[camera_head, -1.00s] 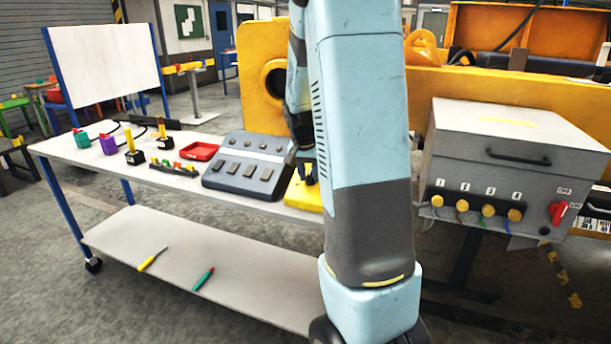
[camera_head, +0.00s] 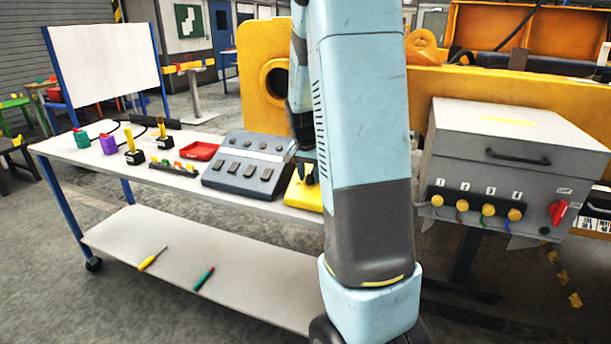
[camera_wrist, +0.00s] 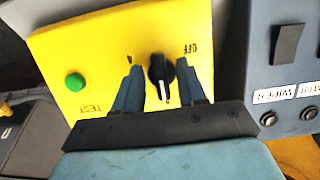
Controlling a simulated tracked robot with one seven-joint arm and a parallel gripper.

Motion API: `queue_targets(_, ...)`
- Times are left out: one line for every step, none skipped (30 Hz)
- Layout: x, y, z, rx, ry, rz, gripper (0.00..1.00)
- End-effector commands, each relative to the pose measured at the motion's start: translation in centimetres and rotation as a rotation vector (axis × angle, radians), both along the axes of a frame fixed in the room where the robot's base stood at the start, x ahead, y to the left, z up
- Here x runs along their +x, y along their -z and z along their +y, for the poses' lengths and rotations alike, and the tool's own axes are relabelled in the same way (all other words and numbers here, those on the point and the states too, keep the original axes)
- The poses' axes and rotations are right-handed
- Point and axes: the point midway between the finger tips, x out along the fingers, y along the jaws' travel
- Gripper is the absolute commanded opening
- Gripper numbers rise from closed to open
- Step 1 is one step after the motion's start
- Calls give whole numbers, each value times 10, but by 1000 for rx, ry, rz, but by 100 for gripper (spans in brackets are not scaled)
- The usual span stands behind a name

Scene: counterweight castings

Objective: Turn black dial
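The black dial (camera_wrist: 158,72) sits on a yellow panel (camera_wrist: 60,45) in the wrist view. Its white pointer line faces the bottom of the picture, toward my gripper. My gripper (camera_wrist: 159,67) is open, with one blue-grey finger on each side of the dial. Gaps show between the fingers and the knob; whether the tips touch the panel I cannot tell. A green button (camera_wrist: 75,82) with a TEST label is on the panel's left, and an OFF label is beside the dial. In the head view my arm partly covers the yellow panel (camera_head: 302,197), and the dial is not discernible.
A grey switch console (camera_head: 245,165) stands on the table left of the yellow panel; its edge (camera_wrist: 285,75) is close on the right in the wrist view. A red tray (camera_head: 200,151) and joysticks stand further left. A grey box (camera_head: 510,140) with yellow knobs and a red switch is at right.

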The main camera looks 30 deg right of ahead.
Motion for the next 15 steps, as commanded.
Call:
queue_targets(0, 0, 0, -1, 0, -1, 40)
queue_targets(0, -1, 0, 0, 0, -1, 40)
queue_targets(0, -2, 0, -1, 0, -2, 40)
queue_targets(0, -3, 0, -1, 0, -2, 40)
queue_targets(0, -5, 1, -1, 0, -3, 40)
queue_targets(0, -8, 1, -1, -2, -4, 40)
queue_targets(0, -12, 2, -2, -2, -5, 40)
queue_targets(-1, -15, 2, -2, -2, -5, 40)
queue_targets(-2, -22, 3, -2, -2, -6, 40)
queue_targets(-2, -26, 4, -2, -2, -6, 40)
queue_targets(-4, -31, 5, -2, -2, -5, 40)
queue_targets(-4, -39, 7, -2, -2, -6, 40)
queue_targets(-5, -45, 8, -2, -2, -6, 40)
queue_targets(-6, -51, 9, -2, -2, -6, 40)
queue_targets(-8, -59, 11, -2, -1, -6, 40)
